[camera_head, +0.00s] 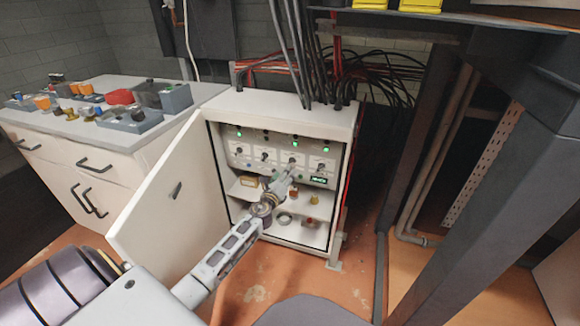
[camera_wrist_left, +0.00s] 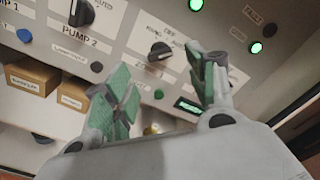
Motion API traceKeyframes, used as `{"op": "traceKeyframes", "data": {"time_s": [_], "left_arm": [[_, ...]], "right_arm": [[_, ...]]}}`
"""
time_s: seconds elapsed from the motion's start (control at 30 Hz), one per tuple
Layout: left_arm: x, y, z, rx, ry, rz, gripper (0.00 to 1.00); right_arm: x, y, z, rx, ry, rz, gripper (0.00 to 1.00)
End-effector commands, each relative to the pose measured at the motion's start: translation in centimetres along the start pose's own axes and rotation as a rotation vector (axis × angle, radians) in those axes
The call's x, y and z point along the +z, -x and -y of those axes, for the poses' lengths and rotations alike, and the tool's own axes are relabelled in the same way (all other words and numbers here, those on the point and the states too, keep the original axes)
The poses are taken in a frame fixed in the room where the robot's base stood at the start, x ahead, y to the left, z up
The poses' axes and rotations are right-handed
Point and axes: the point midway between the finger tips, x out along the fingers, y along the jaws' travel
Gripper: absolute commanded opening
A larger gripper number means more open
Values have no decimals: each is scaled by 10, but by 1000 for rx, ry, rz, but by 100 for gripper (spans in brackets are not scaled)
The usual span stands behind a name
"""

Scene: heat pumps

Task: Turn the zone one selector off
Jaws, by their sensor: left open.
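The open cabinet's control panel (camera_head: 280,152) has a row of several selector knobs. In the left wrist view a black knob (camera_wrist_left: 160,51) with "OFF" printed above it sits ahead of and between my fingers; the label below it is too blurred to read, so I cannot confirm it is zone one. To its left is the "PUMP 2" knob (camera_wrist_left: 81,12). Another knob to the right is mostly hidden by a finger. My left gripper (camera_wrist_left: 163,85) is open, with green-padded fingers apart and nothing between them. In the head view it (camera_head: 291,174) is close in front of the panel. Contact cannot be told.
The cabinet door (camera_head: 165,205) stands open on the left, beside my arm. Small boxes (camera_wrist_left: 25,75) and other items stand on shelves below the panel. Green lamps (camera_head: 295,143) glow above the knobs. A workbench (camera_head: 60,125) is left; a dark post (camera_head: 490,200) is right.

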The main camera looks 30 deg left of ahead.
Motion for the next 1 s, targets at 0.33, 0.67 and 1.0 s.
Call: {"op": "traceKeyframes", "data": {"time_s": [0.33,0.67,1.0], "left_arm": [[0,-27,0,0,-1,1,57],[0,-51,0,0,-1,1,57],[0,-72,0,0,0,0,57]], "right_arm": [[4,-9,2,-12,-7,-17,40],[3,-20,2,-20,-13,-47,40],[6,-33,3,-34,-24,-71,40]]}}
